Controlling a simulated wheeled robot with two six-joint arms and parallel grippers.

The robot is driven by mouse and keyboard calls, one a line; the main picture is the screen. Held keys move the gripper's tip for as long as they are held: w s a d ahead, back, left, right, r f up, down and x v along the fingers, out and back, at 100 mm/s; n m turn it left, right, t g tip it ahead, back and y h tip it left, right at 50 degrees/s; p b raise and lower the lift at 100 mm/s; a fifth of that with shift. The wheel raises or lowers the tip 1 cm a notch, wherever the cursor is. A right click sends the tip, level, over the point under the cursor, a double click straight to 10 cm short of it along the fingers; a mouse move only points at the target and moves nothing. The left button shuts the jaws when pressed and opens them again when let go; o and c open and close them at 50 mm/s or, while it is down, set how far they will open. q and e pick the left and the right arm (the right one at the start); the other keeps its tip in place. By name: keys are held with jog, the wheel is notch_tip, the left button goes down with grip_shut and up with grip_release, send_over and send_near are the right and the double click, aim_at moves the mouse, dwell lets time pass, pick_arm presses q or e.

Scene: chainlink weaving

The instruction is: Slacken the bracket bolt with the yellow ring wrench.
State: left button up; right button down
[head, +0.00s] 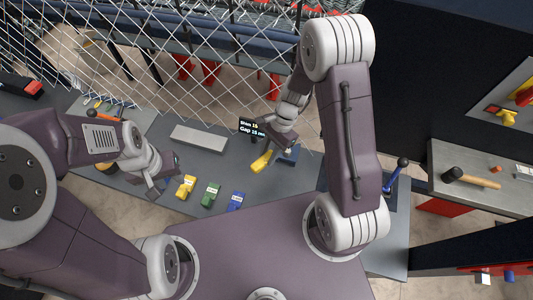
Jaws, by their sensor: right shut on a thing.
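My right gripper (272,149) is over the grey bench right of its middle, shut on a yellow tool (261,162). The tool tilts down to the left; I cannot make out a ring end. A small dark blue piece (288,155) sits just right of it; whether it is the bracket I cannot tell, and I cannot make out the bolt. My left gripper (157,190) is empty near the bench's front edge, its fingers apart, left of a yellow labelled block (186,187).
Green (210,195) and blue (236,201) labelled blocks stand along the bench (215,170) front. A light grey plate (199,138) lies behind. Chain-link mesh (190,60) hangs at the back. A hammer (472,179) lies on the right side bench.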

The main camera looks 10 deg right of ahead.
jog(key=shift+w+a+f, duration=0.1)
jog(key=shift+w+f, duration=0.05)
jog(key=f+b, duration=0.2)
jog(key=shift+w+f, duration=0.2)
jog(key=shift+f, duration=0.15)
jog(key=f+b, duration=0.2)
jog(key=shift+s+f, duration=0.3)
jog(key=shift+f, duration=0.05)
jog(key=shift+w, duration=0.2)
jog(key=shift+f, duration=0.15)
dwell(0.4)
jog(key=shift+f+b, duration=1.45)
jog(key=shift+f, duration=0.1)
